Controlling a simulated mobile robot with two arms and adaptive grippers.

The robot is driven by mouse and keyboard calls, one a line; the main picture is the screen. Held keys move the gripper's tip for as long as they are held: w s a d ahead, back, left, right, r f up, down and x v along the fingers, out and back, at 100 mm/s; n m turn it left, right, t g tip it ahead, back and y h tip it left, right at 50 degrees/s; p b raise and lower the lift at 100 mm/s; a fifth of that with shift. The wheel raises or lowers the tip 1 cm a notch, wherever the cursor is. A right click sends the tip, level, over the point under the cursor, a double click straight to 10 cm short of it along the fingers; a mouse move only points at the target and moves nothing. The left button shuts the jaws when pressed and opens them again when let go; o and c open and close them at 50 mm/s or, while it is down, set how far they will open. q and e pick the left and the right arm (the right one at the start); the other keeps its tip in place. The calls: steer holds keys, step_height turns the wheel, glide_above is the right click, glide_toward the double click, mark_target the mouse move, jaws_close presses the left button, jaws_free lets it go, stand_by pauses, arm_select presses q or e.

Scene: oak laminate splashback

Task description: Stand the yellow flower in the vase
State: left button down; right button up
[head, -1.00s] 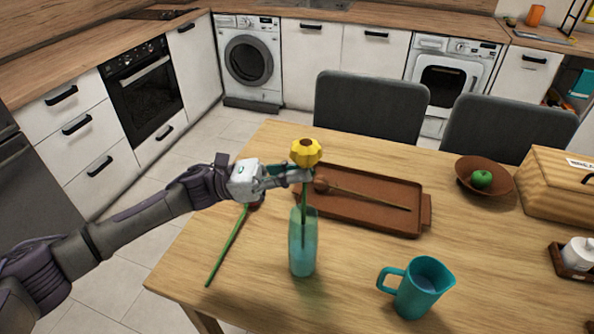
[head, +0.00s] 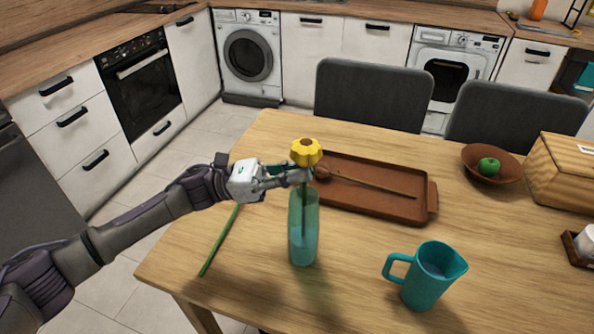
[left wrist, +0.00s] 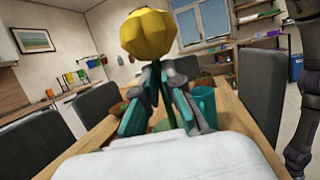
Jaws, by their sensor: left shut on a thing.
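The yellow flower (head: 306,152) is upright, its head just above my left gripper (head: 301,176). The gripper is shut on its green stem. The lower stem shows inside the translucent teal vase (head: 303,240), which stands upright on the table. The gripper's fingers are at about the vase's mouth; I cannot tell whether they touch the rim. In the left wrist view the yellow flower head (left wrist: 149,36) rises above the fingers (left wrist: 155,90) closed around the stem. My right gripper is not in view.
A brown tray (head: 410,211) with a wooden spoon-like item lies behind the vase. A teal jug (head: 428,278) stands to the right. Another green stem (head: 220,240) lies at left. A bowl (head: 507,170) with a green apple (head: 489,167) is at far right on the table (head: 360,250).

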arm_select(q)
steer(key=c, duration=1.2)
jaws_free()
steer(key=v, duration=1.2)
